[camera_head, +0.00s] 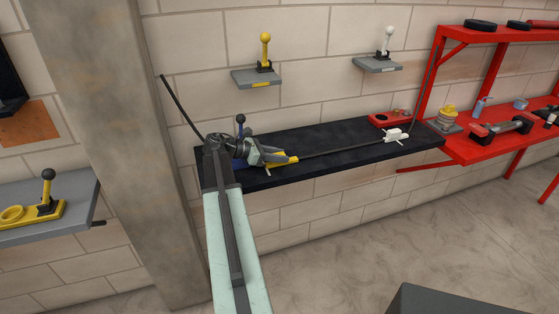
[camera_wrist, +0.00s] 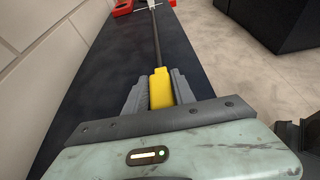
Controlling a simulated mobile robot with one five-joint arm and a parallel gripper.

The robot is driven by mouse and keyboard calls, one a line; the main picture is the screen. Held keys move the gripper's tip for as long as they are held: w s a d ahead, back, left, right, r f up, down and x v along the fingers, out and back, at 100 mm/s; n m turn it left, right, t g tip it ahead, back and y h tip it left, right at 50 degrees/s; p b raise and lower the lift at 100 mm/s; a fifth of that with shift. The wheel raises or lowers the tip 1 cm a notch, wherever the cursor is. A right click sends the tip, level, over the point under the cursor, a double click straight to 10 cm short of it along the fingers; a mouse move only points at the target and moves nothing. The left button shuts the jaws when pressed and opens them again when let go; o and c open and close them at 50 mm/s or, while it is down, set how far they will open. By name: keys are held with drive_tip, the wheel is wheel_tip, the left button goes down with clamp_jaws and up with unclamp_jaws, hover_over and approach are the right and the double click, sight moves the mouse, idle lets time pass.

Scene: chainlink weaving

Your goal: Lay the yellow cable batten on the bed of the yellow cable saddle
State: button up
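The yellow cable batten (camera_head: 286,159) is a small yellow block on a dark cable (camera_head: 345,147). It is at the front left of the black shelf (camera_head: 335,135). My gripper (camera_head: 277,157) is there, its fingers closed on both sides of the batten. In the wrist view the batten (camera_wrist: 161,88) sits between the two grey fingers, and the cable runs away from it along the shelf. I cannot make out a separate yellow cable saddle; the gripper hides part of this area. Whether the batten touches anything below is unclear.
A white block (camera_head: 396,135) sits on the cable at the shelf's right. Behind it is a red tray (camera_head: 390,118). Small wall shelves hold a yellow lever (camera_head: 265,50) and a white lever (camera_head: 388,42). A red rack (camera_head: 470,145) stands at right.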

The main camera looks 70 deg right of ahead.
clamp_jaws()
drive_tip(key=shift+r, duration=0.1)
drive_tip(key=shift+r+p, duration=0.35)
drive_tip(key=shift+p, duration=0.1)
wheel_tip(320, 180, up, 3)
drive_tip(key=p, duration=0.3)
drive_tip(key=shift+r, duration=0.1)
drive_tip(key=a+p, duration=0.1)
drive_tip(key=a, duration=1.5)
drive_tip(key=shift+s+r, duration=0.4)
drive_tip(key=shift+r, duration=0.05)
